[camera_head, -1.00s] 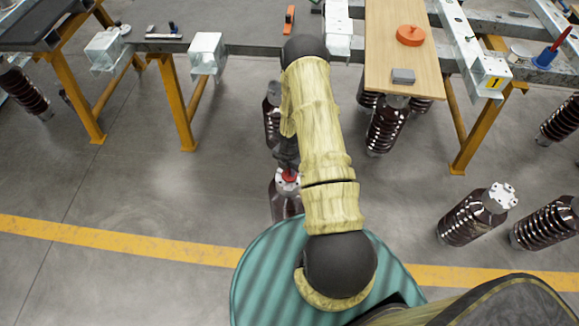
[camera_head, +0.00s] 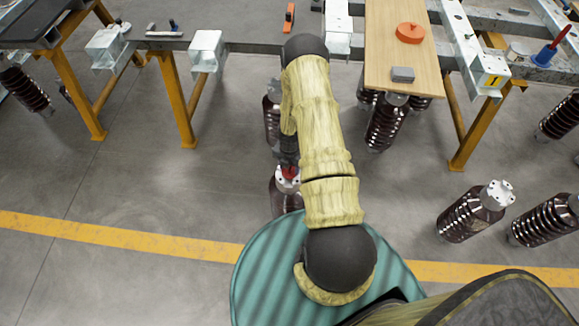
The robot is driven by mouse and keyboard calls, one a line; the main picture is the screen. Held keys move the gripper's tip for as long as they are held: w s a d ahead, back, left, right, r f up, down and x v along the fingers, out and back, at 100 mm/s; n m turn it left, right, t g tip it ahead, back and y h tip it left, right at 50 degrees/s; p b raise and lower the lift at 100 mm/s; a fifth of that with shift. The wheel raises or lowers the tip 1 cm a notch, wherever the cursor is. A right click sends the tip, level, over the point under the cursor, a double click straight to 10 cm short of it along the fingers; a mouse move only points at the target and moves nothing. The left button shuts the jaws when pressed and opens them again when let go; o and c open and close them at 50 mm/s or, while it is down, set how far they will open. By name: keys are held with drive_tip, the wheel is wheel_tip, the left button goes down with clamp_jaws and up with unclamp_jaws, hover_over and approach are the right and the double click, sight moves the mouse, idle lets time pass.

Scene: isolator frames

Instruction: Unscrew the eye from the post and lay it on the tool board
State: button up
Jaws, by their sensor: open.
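The red eye (camera_head: 289,173) sits on the pale metal cap of a dark brown ribbed post (camera_head: 285,199) below my arm. My gripper (camera_head: 288,163) is dark and points down just above the eye. Its jaws are open; their tips are small and partly hidden by my arm, so I cannot tell whether they touch the eye. The post stands upright on the floor. The wooden tool board (camera_head: 390,62) is at the back right, with an orange round piece (camera_head: 410,33) and a grey block (camera_head: 402,75) on it.
A steel frame on yellow legs (camera_head: 179,105) runs across the back. Another brown post (camera_head: 272,112) stands just behind the gripper, and more (camera_head: 470,214) stand at the right.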

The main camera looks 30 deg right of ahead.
wheel_tip(320, 180, up, 17)
drive_tip(key=p, duration=0.2)
drive_tip(key=shift+p, duration=0.4)
drive_tip(key=shift+r, duration=0.1)
drive_tip(key=s+a+r+m+t+p, duration=0.1)
drive_tip(key=s+a+r+m, duration=0.3)
drive_tip(key=r+m, duration=0.4)
drive_tip(key=s+a+r+m+p, duration=0.4)
drive_tip(key=r+m, duration=0.5)
drive_tip(key=r, duration=0.5)
drive_tip(key=s+a+r+m+t+p, duration=0.1)
drive_tip(key=s+a+r+m+p, duration=0.2)
drive_tip(key=r+m, duration=0.5)
wheel_tip(320, 180, up, 3)
drive_tip(key=shift+s+a+f+m+t, duration=0.1)
drive_tip(key=shift+s+a+m+t, duration=0.2)
drive_tip(key=shift+s+a, duration=0.6)
drive_tip(key=shift+w+a, duration=0.2)
drive_tip(key=shift+w, duration=0.05)
drive_tip(key=shift+c, duration=0.5)
